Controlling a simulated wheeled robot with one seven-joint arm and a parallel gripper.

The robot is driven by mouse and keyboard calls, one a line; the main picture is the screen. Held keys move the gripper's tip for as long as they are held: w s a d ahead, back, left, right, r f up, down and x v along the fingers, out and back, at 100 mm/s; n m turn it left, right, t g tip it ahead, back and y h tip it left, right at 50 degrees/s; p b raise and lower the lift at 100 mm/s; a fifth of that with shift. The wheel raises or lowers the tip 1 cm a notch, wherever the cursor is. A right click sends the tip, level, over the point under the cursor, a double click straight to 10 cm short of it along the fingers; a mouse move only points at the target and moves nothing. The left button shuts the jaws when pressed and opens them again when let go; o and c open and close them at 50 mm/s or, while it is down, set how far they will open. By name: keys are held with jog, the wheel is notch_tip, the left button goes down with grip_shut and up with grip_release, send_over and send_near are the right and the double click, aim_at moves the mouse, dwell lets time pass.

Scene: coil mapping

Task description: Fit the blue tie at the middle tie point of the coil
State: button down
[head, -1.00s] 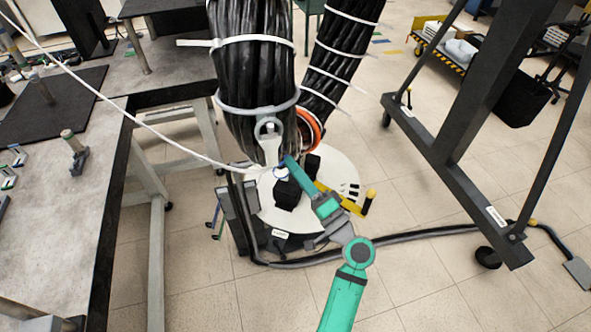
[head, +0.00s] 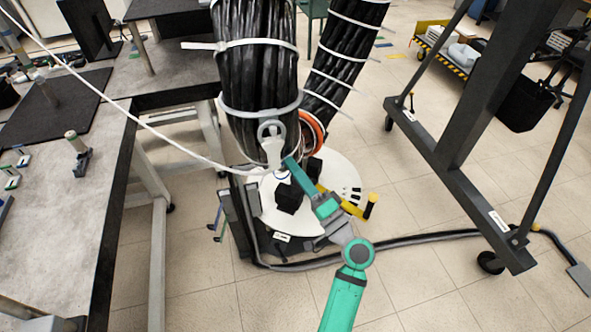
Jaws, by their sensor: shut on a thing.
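The coil (head: 262,75) is a thick bundle of black cables bent in an arch, with white bands around it. A thick pale band (head: 258,108) with a ring lug circles its near leg low down. My gripper (head: 284,180) is at the foot of this leg, below the lug. It is shut on a small blue-and-white thing (head: 282,174), mostly hidden by my wrist and too small to identify as the blue tie. A white band (head: 232,45) with a tail sticking out left sits higher on the near leg. I cannot tell which tie point is the middle one.
The coil stands over a round white base (head: 340,170). A thin white cord (head: 130,115) runs from upper left to near my gripper. A workbench (head: 60,220) is at left, a dark wheeled frame (head: 455,150) at right. A grey hose (head: 400,242) crosses the floor.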

jog(key=c, duration=1.7)
grip_release()
jog(key=v, duration=1)
jog(key=shift+s+d+f, duration=0.1)
jog(key=shift+s+d, duration=0.1)
jog(key=shift+d, duration=0.1)
